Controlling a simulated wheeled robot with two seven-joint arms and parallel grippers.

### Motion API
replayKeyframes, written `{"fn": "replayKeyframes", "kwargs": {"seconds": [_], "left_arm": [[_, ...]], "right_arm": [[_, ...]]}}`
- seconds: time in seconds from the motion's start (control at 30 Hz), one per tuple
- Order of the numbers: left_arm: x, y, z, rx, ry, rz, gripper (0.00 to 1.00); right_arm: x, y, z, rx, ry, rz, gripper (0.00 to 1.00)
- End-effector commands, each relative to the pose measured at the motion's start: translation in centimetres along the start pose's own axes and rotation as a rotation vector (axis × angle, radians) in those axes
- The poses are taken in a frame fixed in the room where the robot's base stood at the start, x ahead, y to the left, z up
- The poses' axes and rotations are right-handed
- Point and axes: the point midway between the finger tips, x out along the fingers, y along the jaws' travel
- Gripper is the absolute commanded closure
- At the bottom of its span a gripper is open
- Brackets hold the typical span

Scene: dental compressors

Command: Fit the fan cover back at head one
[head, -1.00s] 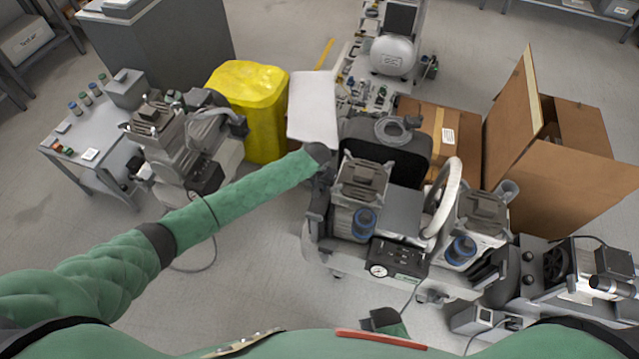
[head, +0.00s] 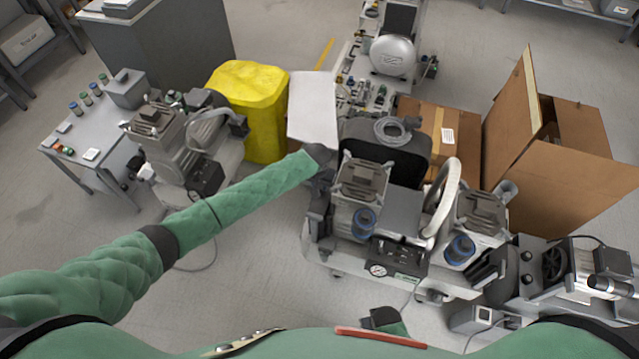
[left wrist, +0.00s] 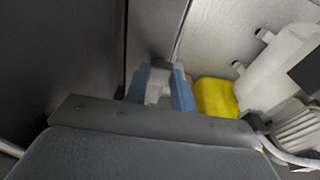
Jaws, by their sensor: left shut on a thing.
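The twin-head compressor (head: 400,235) stands in the middle of the head view, with its left head (head: 360,185) and right head (head: 481,212) on top. My left gripper (head: 320,182) is at the outer left side of the left head, pointing down. It is shut on a dark grey piece (head: 316,203), likely the fan cover, close against that side; whether it touches or is seated cannot be told. The fingertips are mostly hidden. In the left wrist view, dark grey surfaces fill the left and bottom, with blue parts (left wrist: 182,90) beyond.
A yellow bin (head: 247,110) and another compressor (head: 180,145) stand to the left. A white hose (head: 443,195) arches between the heads. An open cardboard box (head: 560,150) is at the right.

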Motion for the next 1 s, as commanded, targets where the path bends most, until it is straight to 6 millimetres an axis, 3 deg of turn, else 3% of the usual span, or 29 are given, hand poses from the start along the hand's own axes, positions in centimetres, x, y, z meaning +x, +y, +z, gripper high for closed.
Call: {"fn": "replayKeyframes", "kwargs": {"seconds": [1.0], "left_arm": [[0.22,0.00,-0.02,0.000,0.000,0.000,1.00]], "right_arm": [[-0.79,-0.02,-0.11,0.000,0.000,0.000,0.51]]}}
